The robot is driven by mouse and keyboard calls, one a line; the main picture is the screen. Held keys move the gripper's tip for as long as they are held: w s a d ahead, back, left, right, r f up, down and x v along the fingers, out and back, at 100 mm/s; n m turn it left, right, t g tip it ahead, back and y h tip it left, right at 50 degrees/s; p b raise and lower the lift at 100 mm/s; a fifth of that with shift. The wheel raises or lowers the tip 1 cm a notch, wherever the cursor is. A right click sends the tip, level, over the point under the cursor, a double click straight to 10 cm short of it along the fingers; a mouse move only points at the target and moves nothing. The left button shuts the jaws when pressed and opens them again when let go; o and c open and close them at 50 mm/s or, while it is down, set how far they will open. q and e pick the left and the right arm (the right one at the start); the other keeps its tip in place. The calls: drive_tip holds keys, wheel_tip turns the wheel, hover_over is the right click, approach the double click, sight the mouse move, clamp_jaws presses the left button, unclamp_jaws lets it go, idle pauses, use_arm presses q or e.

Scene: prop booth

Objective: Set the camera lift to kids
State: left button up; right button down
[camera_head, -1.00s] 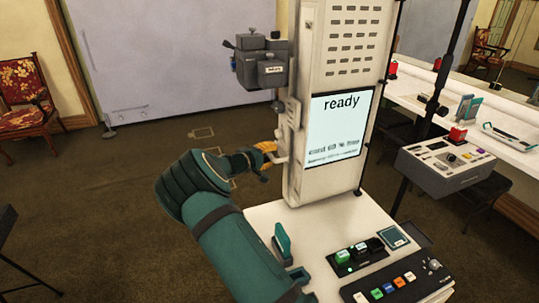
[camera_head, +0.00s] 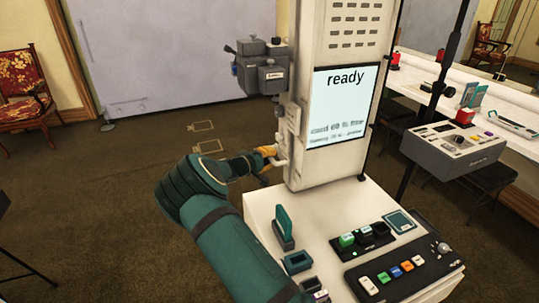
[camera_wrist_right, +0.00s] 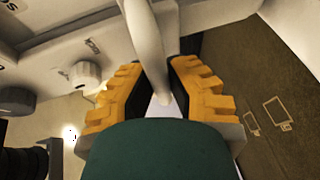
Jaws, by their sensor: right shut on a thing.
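The grey camera (camera_head: 263,68) sits on the left side of the tall white booth column (camera_head: 325,165), at the upper part. A light carriage (camera_head: 291,117) with a pale lever (camera_head: 283,158) is on the column's left edge below it. My right gripper (camera_head: 267,153), with orange fingertips, is shut on this lever. In the right wrist view the pale lever (camera_wrist_right: 150,45) runs between the two orange fingers (camera_wrist_right: 158,80). A white knob (camera_wrist_right: 88,76) shows left of the fingers. The lift's markings are too small to read. My left gripper is out of view.
The screen (camera_head: 343,105) on the column reads "ready". A white counter (camera_head: 265,205) below holds a teal card stand (camera_head: 283,228), colored blocks and a button panel (camera_head: 405,268). A grey control box (camera_head: 455,150) stands at right.

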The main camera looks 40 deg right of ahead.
wheel_tip(320, 180, down, 4)
drive_tip(key=shift+s+f+b, duration=0.1)
drive_tip(key=shift+b, duration=0.55)
drive_tip(key=c, duration=0.9)
unclamp_jaws()
drive_tip(key=shift+d, duration=0.1)
drive_tip(key=v, duration=1.2)
